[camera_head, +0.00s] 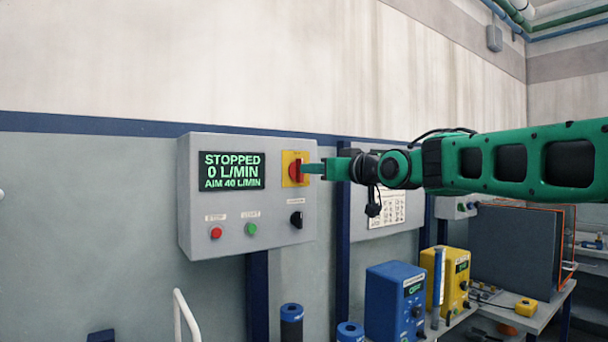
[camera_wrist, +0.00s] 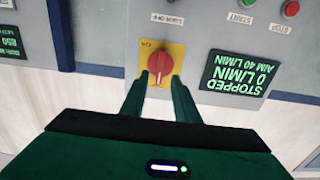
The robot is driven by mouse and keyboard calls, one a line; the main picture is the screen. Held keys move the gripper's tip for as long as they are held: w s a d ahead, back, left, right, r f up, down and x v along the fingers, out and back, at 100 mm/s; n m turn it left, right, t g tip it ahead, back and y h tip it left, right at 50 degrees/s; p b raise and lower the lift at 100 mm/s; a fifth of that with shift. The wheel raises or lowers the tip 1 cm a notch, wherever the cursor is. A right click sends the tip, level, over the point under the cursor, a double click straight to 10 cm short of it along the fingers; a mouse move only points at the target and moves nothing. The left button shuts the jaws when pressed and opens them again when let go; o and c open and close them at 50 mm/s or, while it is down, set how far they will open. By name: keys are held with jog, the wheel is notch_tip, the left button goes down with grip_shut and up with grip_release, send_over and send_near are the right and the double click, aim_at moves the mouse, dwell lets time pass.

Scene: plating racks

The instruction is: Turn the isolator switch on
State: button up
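The isolator switch is a red rotary knob (camera_head: 296,170) on a yellow plate, at the upper right of a grey control box (camera_head: 240,232). In the wrist view, which is upside down, the red knob (camera_wrist: 160,64) shows on its yellow plate (camera_wrist: 175,52), with its grip roughly upright. My gripper (camera_head: 308,168) reaches the knob from the right in the head view. In the wrist view my gripper (camera_wrist: 161,78) has its two fingers apart, one on each side of the knob's near end. I cannot tell whether they touch it. The display (camera_head: 232,171) reads STOPPED, 0 L/MIN, AIM 40 L/MIN.
Below the switch, the box carries a red stop button (camera_head: 216,232), a green start button (camera_head: 250,229) and a black knob (camera_head: 296,219). A blue unit (camera_head: 392,300) and a yellow unit (camera_head: 455,275) stand lower right. A white rail (camera_head: 184,315) curves up at lower left.

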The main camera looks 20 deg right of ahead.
jog(key=x, duration=0.6)
grip_shut()
jog(key=shift+d, duration=0.1)
